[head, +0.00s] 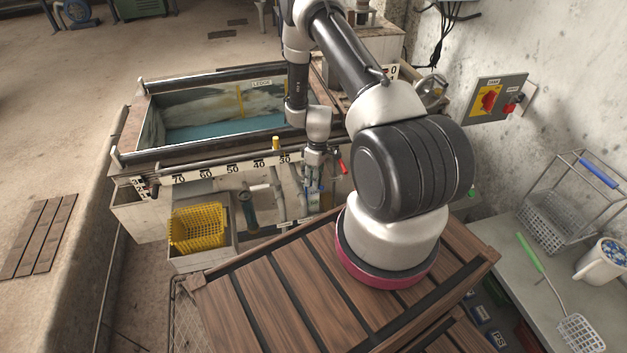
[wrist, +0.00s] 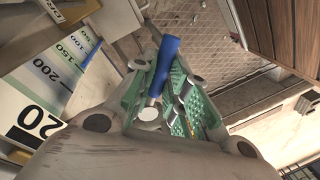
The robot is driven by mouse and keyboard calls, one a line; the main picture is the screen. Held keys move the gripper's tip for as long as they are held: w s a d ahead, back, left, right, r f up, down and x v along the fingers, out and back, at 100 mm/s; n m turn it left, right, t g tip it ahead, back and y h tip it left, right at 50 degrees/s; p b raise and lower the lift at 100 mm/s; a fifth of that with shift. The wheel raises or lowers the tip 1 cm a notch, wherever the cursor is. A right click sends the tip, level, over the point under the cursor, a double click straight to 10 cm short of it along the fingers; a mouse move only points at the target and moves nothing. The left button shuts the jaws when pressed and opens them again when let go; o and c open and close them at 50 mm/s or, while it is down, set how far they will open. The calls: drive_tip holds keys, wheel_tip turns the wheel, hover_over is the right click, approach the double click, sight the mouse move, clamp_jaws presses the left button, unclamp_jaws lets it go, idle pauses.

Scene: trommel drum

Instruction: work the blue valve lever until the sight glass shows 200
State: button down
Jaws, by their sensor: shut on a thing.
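The blue valve lever (wrist: 163,64) stands between the green-padded fingers of my gripper (wrist: 160,88) in the wrist view. My gripper is shut on it. In the head view my gripper (head: 314,188) points down at the front of the tank, below the numbered strip, and the lever is too small to make out there. A scale marked 100, 150 and 200 (wrist: 58,68), with blue and green bands, lies left of my gripper in the wrist view. I cannot tell a liquid level on it.
The tank (head: 130,160) holds teal liquid behind the numbered strip (head: 205,173). A red handle (head: 343,167) is close to the right of my gripper. A yellow basket (head: 197,228) sits to the left. A slatted wooden platform (head: 290,295) lies in front.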

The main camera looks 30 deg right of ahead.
drive_tip(key=shift+a, duration=0.1)
drive_tip(key=shift+s+a+m+t, duration=0.2)
drive_tip(key=shift+a+m, duration=0.45)
drive_tip(key=shift+m, duration=0.8)
drive_tip(key=shift+s+a+m+t, duration=0.15)
drive_tip(key=shift+a+m+t, duration=0.4)
drive_tip(key=shift+m, duration=0.95)
drive_tip(key=shift+s+a+m+t, duration=0.15)
drive_tip(key=shift+a+m, duration=0.65)
drive_tip(key=shift+m, duration=0.65)
drive_tip(key=c, duration=1.4)
unclamp_jaws()
drive_tip(key=r, duration=0.4)
drive_tip(key=d+r, duration=0.1)
drive_tip(key=r, duration=0.3)
drive_tip(key=d+r, duration=0.1)
drive_tip(key=r, duration=0.3)
drive_tip(key=shift+s+d, duration=0.1)
drive_tip(key=shift+s, duration=0.2)
drive_tip(key=shift+f, duration=0.1)
